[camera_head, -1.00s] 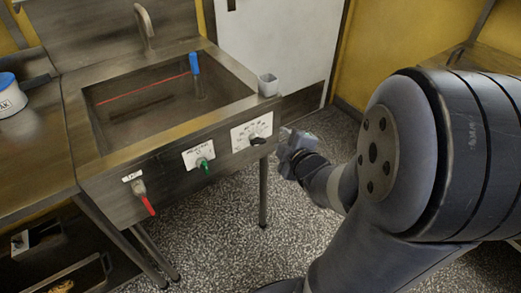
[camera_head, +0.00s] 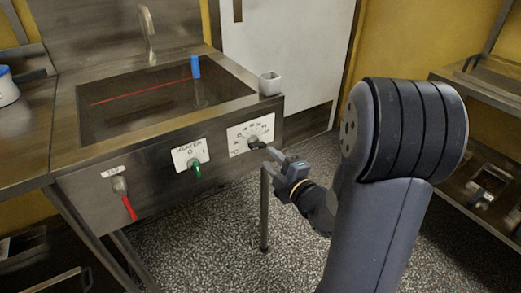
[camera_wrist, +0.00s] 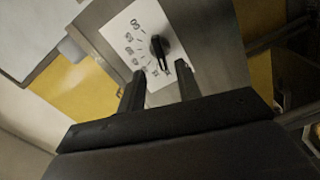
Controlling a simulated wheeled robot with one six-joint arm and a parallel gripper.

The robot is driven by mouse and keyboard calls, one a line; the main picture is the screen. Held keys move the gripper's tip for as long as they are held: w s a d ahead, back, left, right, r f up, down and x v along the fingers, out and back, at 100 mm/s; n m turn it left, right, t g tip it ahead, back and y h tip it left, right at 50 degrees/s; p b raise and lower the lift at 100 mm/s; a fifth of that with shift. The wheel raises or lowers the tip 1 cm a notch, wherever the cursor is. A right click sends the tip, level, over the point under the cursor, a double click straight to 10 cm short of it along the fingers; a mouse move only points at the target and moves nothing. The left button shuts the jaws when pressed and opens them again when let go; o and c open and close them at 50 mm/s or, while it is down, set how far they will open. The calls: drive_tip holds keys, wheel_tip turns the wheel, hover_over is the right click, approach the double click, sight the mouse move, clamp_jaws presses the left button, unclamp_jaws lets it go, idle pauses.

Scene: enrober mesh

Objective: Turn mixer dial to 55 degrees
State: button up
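The dial is a black pointer knob (camera_head: 256,144) on a white, numbered plate (camera_head: 238,132) at the right end of the sink unit's front panel. In the wrist view the knob (camera_wrist: 159,46) stands ahead of my gripper (camera_wrist: 159,88), with numbers beside it on the plate (camera_wrist: 124,28). My two fingers are apart with a gap between them, and the knob appears just beyond the fingertips, roughly between them. In the head view my gripper (camera_head: 273,158) is at the panel, close to the knob; contact cannot be told.
A green heater switch (camera_head: 195,166) and a red-handled tap (camera_head: 127,204) are left of the dial. A small grey cup (camera_head: 269,83) stands on the rim above. A blue-topped stick (camera_head: 196,68) is in the basin (camera_head: 150,98). A shelf rack (camera_head: 490,160) stands at right.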

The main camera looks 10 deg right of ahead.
sight(259, 148)
drive_tip(key=x, duration=0.6)
drive_tip(key=shift+w, duration=0.15)
drive_tip(key=shift+c, duration=0.2)
drive_tip(key=c, duration=0.6)
